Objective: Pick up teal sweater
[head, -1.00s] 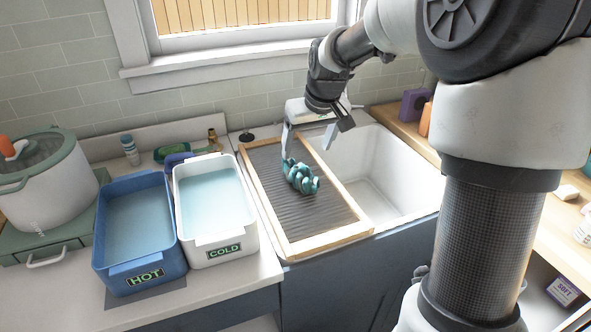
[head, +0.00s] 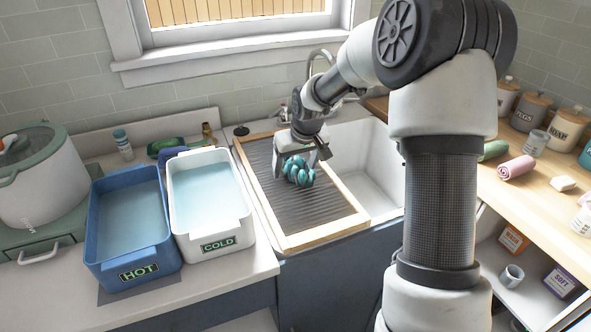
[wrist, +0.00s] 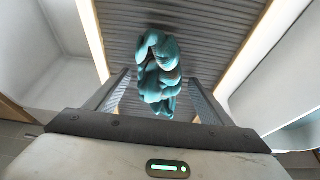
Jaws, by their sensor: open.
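The teal sweater (head: 298,171) lies as a twisted bundle on the dark ridged washboard (head: 290,215) with its wooden frame. In the wrist view the sweater (wrist: 158,72) is in the upper middle, over the ridged surface. My gripper (head: 302,160) is just above and around the sweater in the head view. In the wrist view my open gripper (wrist: 160,98) has one finger on each side of the sweater's near part. I cannot tell whether the fingers touch it. Some of the sweater is hidden behind the gripper in the head view.
A white basin marked COLD (head: 222,246) and a blue basin marked HOT (head: 133,277) hold water left of the washboard. The white sink (head: 358,165) lies to its right. A large pot (head: 40,180) stands far left. A pink rolled towel (head: 517,168) is on the right shelf.

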